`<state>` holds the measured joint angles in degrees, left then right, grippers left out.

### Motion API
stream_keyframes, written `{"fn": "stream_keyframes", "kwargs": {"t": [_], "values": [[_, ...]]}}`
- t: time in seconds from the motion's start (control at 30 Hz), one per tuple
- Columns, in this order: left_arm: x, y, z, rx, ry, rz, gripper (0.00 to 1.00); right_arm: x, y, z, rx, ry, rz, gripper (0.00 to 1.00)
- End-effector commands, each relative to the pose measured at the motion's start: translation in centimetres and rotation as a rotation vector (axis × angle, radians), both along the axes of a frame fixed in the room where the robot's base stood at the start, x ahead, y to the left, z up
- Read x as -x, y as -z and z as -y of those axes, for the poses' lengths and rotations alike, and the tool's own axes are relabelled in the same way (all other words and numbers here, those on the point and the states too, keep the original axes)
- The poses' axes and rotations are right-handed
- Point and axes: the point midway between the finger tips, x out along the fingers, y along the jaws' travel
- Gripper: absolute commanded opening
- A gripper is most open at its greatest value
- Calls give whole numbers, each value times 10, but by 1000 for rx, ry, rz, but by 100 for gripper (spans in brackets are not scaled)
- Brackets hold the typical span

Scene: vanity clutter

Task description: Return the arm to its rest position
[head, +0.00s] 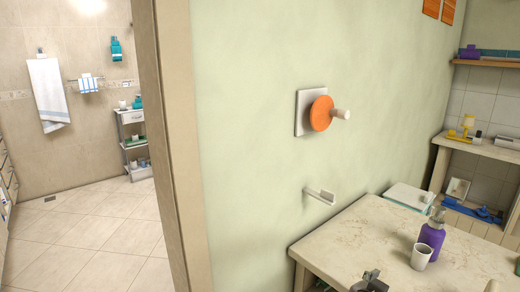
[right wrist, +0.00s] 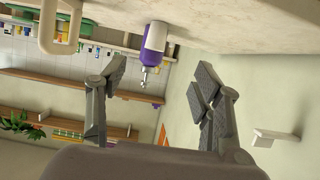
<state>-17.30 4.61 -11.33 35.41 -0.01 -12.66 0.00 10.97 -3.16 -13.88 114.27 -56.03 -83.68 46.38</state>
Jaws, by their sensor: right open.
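My right gripper (right wrist: 158,80) is open in the right wrist view, with its two grey fingers spread wide and nothing between them. In the head view dark grey gripper parts (head: 370,282) show at the bottom edge, in front of the counter. The purple bottle (head: 431,238) stands upright on the counter with a white cup (head: 421,256) beside it. My left gripper is not identifiable in either view.
The stone-topped counter (head: 375,225) fills the lower right. On the green wall are an orange disc (head: 321,113) on a square plate with a peg, and a small white holder (head: 319,195). A shelf unit (head: 490,150) stands at the right. Open tiled floor (head: 90,240) lies at the left.

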Motion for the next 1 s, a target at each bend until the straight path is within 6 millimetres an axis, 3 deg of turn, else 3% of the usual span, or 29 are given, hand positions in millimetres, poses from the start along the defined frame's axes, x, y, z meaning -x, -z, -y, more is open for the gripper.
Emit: {"fn": "stream_keyframes", "kwargs": {"t": [0.27,0.47,0.7,1.0], "values": [[-9,-1,6,8,0,14,40,29,46,-2,-38,-90,-155,60],[-11,-1,9,12,2,17,40,66,89,-11,-83,-211,-315,60],[-4,0,2,3,4,6,40,133,140,-30,-151,-431,-542,60],[-2,0,2,2,3,4,40,219,172,-62,-228,-735,-758,60]]}}
